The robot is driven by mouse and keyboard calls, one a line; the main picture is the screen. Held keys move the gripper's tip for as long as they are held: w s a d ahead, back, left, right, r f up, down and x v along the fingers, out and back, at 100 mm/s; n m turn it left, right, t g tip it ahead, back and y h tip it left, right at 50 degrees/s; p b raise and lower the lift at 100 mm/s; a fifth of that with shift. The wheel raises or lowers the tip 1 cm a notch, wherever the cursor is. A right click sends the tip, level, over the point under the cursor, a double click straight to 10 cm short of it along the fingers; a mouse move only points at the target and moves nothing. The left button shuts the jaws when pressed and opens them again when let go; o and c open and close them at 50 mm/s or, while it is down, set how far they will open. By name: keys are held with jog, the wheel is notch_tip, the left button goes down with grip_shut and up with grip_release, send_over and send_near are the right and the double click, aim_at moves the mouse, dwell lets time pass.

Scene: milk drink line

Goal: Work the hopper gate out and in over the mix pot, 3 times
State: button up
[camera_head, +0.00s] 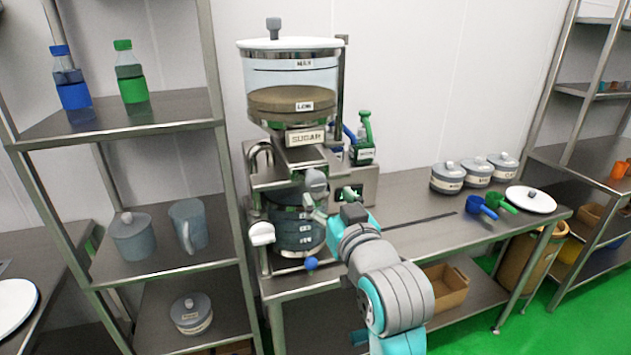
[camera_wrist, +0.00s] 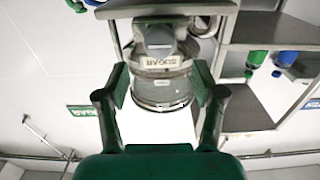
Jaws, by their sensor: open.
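The sugar hopper (camera_head: 292,95) is a clear bin with a white lid and brown contents at its LOW line. Below its SUGAR label, the gate's grey knob (camera_head: 316,180) sticks out at the front. The mix pot (camera_head: 290,232) is a dark, marked vessel under the hopper, partly hidden by the knob and my arm. My gripper (camera_head: 349,193) is open, right of the knob and apart from it. The wrist view is upside down: the green fingers (camera_wrist: 160,100) are spread, with the hopper (camera_wrist: 165,92) beyond and the grey knob (camera_wrist: 159,36) above its label.
A white handle (camera_head: 261,233) and a blue ball knob (camera_head: 311,263) sit at the stand's front. A green bottle (camera_head: 362,140) stands behind. Lidded tubs (camera_head: 447,178) and scoops (camera_head: 480,207) lie on the bench at right. A steel shelf (camera_head: 165,245) stands close at left.

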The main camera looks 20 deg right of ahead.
aim_at(318, 183)
jog(key=w, duration=0.8)
grip_shut()
